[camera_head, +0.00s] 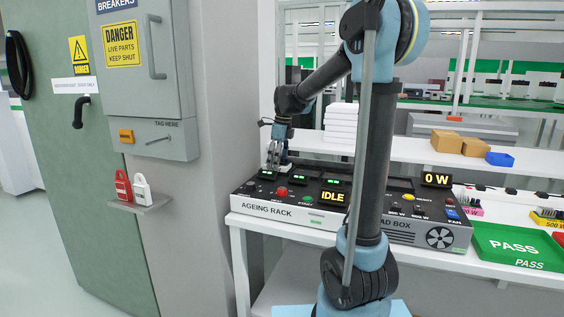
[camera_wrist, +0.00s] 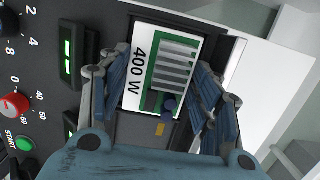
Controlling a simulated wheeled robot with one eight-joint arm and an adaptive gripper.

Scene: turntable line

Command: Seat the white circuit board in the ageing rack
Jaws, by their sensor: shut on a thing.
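The white circuit board (camera_wrist: 136,72), marked 400 W, has a white face, green areas and a pale finned block. My gripper (camera_wrist: 160,88) is shut on it, with one finger along each side in the wrist view. The board lies over a dark slot area at the end of the ageing rack (camera_wrist: 88,25); I cannot tell whether it is fully down in it. In the head view my gripper (camera_head: 274,163) points down at the far left end of the ageing rack (camera_head: 265,210), and the board is mostly hidden there.
The rack's IDLE display (camera_head: 333,197), red and green buttons and a dial lie near my gripper. A load box reading 0 W (camera_head: 437,180) and a green PASS tray (camera_head: 515,245) stand to the right. A grey cabinet (camera_head: 145,60) and wall stand to the left.

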